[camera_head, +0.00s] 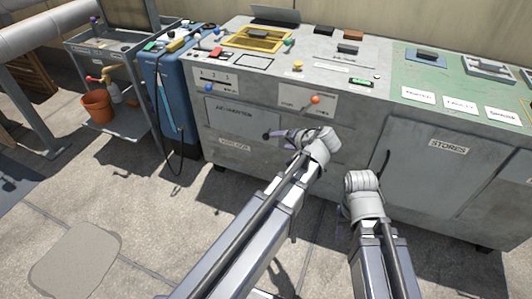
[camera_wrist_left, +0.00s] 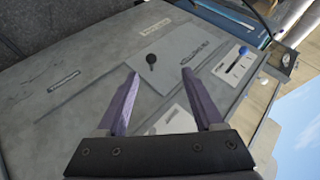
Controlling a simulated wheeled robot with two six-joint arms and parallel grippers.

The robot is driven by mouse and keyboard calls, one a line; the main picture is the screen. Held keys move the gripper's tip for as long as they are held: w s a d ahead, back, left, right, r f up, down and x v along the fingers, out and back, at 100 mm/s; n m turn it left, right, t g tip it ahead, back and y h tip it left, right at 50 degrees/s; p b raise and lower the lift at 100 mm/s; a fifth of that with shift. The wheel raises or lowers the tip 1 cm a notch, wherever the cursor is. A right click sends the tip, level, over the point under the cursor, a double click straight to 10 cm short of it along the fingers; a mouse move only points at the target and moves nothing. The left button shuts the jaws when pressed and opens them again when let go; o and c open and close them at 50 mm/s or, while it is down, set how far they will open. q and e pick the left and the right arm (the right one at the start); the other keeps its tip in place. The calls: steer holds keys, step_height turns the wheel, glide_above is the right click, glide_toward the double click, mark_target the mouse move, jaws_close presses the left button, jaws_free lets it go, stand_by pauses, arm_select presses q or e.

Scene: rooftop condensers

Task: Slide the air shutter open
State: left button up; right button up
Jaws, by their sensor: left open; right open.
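The air shutter (camera_head: 232,112) is a grey lettered plate on the front of the grey bench. Its black round knob (camera_head: 267,136) stands out near the plate's lower right in the head view. In the left wrist view the plate (camera_wrist_left: 185,28) is tilted, and the knob (camera_wrist_left: 151,60) shows between and just beyond my fingertips. My left gripper (camera_head: 287,135), with purple fingers, is open and empty, close to the knob and right of it in the head view. My right gripper (camera_head: 360,181) is lower right, before the bench front; its fingers are hidden behind its wrist.
A white plate with an orange-knobbed lever (camera_head: 315,99) is above my left gripper. A blue-knobbed lever (camera_head: 208,87) is above the shutter. The stores door (camera_head: 440,175) is at right. A blue cabinet (camera_head: 172,95) with a hose stands left. Paving at lower left is clear.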

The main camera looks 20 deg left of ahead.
mark_target(268, 138)
arm_select(q)
steer(key=w+a+f+t+y+b, duration=0.3)
steer(key=w+f+b, duration=0.6)
steer(key=b, duration=0.9)
step_height(268, 138, down, 3)
steer(key=a, duration=0.2)
steer(key=shift+w+a+f+t+y+b, duration=0.2)
steer(key=shift+w+a+t+y+b, duration=0.1)
steer(key=shift+y+b, duration=0.1)
steer(key=shift+b+x, duration=0.7)
steer(key=shift+x, duration=3.15)
jaws_close()
